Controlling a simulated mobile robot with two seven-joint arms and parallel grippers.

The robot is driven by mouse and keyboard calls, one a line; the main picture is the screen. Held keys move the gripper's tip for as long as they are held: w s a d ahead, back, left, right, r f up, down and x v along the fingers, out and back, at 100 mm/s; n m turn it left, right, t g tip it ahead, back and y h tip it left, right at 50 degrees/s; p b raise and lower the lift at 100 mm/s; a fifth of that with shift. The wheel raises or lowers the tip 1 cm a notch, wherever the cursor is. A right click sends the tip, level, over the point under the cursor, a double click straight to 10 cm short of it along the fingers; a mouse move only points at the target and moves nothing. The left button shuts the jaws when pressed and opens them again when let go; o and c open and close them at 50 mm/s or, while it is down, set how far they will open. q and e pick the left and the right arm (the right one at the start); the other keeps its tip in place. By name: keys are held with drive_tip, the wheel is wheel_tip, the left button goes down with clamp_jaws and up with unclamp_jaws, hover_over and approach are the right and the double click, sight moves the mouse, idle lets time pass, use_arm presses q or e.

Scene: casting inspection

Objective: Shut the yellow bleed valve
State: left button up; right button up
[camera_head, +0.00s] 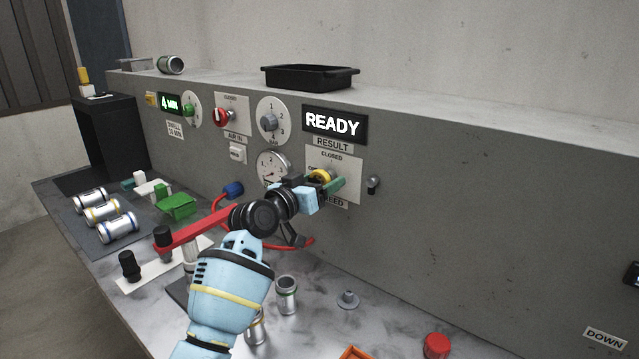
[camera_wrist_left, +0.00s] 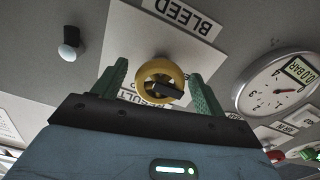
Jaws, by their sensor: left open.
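The yellow bleed valve (camera_head: 321,176) is a ring-shaped knob with a dark handle bar, on a white plate (camera_head: 350,164) marked CLOSED at the top and BLEED at the bottom. It also shows in the left wrist view (camera_wrist_left: 161,82), between the two green fingers. My left gripper (camera_head: 322,187) is at the valve, open, with one finger on each side of it; the left wrist view shows the gripper (camera_wrist_left: 160,88) with gaps beside the ring. Part of the valve and plate is hidden behind the gripper in the head view. My right gripper is not in view.
A small dark knob (camera_head: 373,184) sticks out right of the plate. A pressure gauge (camera_head: 273,168) is on the left. Below, the bench holds a red clamp bar (camera_head: 196,231), metal cylinders (camera_head: 286,294) and a red cap (camera_head: 437,345). A black tray (camera_head: 310,77) sits on the ledge.

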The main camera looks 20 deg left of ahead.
use_arm(q)
drive_tip(key=c, duration=1)
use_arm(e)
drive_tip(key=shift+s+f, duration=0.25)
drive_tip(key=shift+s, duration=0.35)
